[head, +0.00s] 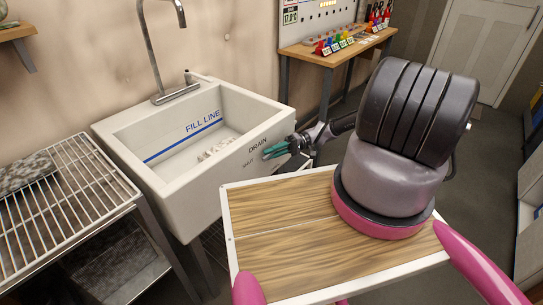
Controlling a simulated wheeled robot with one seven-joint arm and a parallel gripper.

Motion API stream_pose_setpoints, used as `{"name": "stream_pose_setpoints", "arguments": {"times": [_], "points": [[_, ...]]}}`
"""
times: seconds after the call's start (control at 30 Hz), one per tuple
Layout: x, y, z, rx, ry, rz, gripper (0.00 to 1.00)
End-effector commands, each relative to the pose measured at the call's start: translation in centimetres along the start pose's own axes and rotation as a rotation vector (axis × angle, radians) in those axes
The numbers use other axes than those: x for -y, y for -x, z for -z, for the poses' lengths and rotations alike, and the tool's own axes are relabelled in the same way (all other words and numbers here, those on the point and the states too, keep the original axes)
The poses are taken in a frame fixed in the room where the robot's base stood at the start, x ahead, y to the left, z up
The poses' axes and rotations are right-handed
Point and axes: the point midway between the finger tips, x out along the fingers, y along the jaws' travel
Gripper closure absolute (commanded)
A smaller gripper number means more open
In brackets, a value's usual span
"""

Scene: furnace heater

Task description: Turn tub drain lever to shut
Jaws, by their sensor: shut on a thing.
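The white tub (178,196) stands left of centre against the wall, with a blue fill line inside. Its right front face bears the words DRAIN and SHUT, with small marks beside them. My gripper (272,152), dark with teal fingers, is at this face, just right of the lettering. The fingers point left and look closed around the drain lever. The lever itself is hidden or too small to make out, so its angle cannot be told. My arm hides part of the tub's right side.
A wire rack table (62,215) stands close to the tub's left. A tall faucet (160,60) rises behind the tub. A wooden bench (335,55) with coloured items stands at the back. My wood-topped base lies in front, and open floor shows at right.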

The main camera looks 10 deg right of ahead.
Motion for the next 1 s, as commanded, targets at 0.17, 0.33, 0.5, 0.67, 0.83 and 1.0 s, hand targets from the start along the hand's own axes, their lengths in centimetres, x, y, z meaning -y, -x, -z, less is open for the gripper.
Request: {"name": "stream_pose_setpoints", "arguments": {"times": [0.17, 0.33, 0.5, 0.67, 0.83, 1.0], "points": [[0.25, -0.03, -0.06, 0.001, -0.023, 0.051, 1.0], [0.4, -0.06, -0.12, 0.003, -0.033, 0.074, 1.0], [0.45, -0.08, -0.14, 0.003, -0.036, 0.079, 1.0], [0.47, -0.11, -0.16, 0.004, -0.037, 0.08, 1.0], [0.47, -0.12, -0.16, 0.004, -0.036, 0.079, 0.45], [0.46, -0.08, -0.11, 0.003, -0.035, 0.078, 0.45]]}}
